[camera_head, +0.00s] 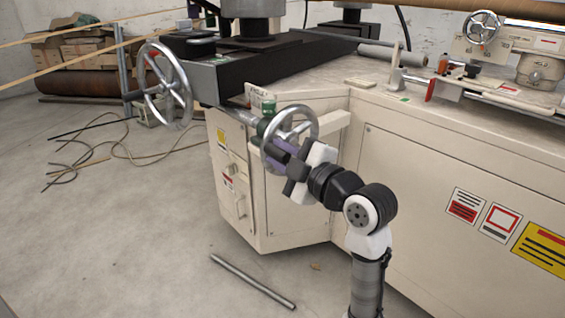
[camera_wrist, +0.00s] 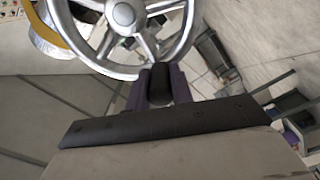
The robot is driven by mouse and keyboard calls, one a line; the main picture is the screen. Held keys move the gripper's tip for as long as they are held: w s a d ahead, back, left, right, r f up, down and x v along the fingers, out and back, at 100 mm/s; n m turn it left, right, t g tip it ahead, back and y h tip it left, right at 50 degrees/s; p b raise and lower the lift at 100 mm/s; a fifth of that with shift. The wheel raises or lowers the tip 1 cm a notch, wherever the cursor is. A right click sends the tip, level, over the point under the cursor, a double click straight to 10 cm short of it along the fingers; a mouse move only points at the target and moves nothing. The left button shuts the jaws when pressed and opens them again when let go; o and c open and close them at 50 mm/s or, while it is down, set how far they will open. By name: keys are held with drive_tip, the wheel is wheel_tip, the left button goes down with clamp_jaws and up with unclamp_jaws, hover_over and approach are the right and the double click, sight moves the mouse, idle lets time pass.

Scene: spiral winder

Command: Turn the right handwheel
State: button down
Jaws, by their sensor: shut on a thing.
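The right handwheel (camera_head: 290,134) is a silver spoked wheel on the near corner of the cream machine, to the right of another similar wheel. My gripper (camera_head: 280,156) is at its lower rim, with dark and purple fingers. In the wrist view, the handwheel (camera_wrist: 124,14) fills the top, showing its round hub, spokes and lower rim.
The left handwheel (camera_head: 166,85) stands at the end of a dark beam. A smaller wheel (camera_head: 483,27) is far right on the machine. A metal rod (camera_head: 252,281) lies on the floor, and cables (camera_head: 92,150) lie left. The floor at front left is mostly clear.

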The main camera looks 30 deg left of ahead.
drive_tip(key=shift+f, duration=0.15)
idle(0.4)
drive_tip(key=c, duration=1.2)
unclamp_jaws()
drive_tip(key=shift+c, duration=0.2)
drive_tip(key=shift+d, duration=0.1)
drive_tip(key=v, duration=1.3)
drive_tip(key=shift+s+d, duration=0.15)
drive_tip(key=shift+d, duration=0.15)
